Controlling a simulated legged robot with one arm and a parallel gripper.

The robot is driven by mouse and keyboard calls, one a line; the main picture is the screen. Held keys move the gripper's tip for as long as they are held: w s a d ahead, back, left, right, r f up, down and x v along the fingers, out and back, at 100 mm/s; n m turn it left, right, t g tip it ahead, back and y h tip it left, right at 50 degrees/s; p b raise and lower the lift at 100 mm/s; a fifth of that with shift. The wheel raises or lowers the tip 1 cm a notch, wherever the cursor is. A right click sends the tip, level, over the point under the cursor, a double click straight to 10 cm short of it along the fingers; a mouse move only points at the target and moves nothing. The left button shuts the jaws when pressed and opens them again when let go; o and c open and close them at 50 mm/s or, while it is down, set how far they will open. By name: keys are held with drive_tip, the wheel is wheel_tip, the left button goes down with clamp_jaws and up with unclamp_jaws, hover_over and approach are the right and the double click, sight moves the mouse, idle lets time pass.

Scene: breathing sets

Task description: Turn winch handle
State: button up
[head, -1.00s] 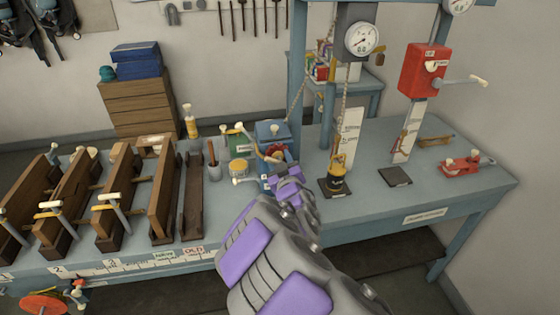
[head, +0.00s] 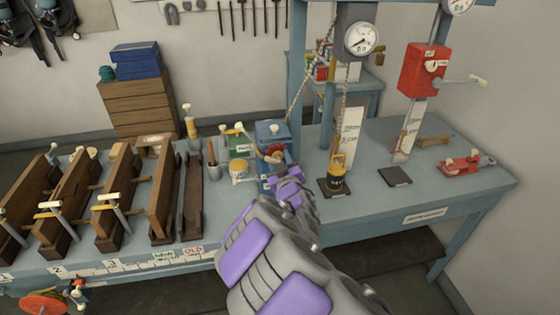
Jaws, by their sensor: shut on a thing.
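A blue winch box (head: 272,131) with a red part on its front stands on the bench, left of the blue frame post. My gripper (head: 283,168) is at the front of this winch, shut on its handle; the purple wrist and fingers hide the grip and most of the handle. A chain (head: 298,98) runs from the winch up to the frame. A black and yellow weight (head: 338,180) hangs on a chain under a round dial gauge (head: 361,38), low over a dark pad.
A red box (head: 423,69) with a crank handle stands to the right. A red clamp-like device (head: 464,163) lies at the bench's right end. Wooden troughs with clamps (head: 110,205) fill the left side. A yellow tin (head: 239,170) stands close left of my gripper.

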drive_tip(key=shift+f, duration=0.1)
drive_tip(key=o, duration=1.2)
drive_tip(key=shift+a, duration=0.25)
drive_tip(key=shift+c, duration=0.2)
drive_tip(key=o, duration=0.4)
drive_tip(key=shift+d, duration=0.15)
drive_tip(key=shift+c, duration=0.2)
drive_tip(key=shift+s, duration=0.1)
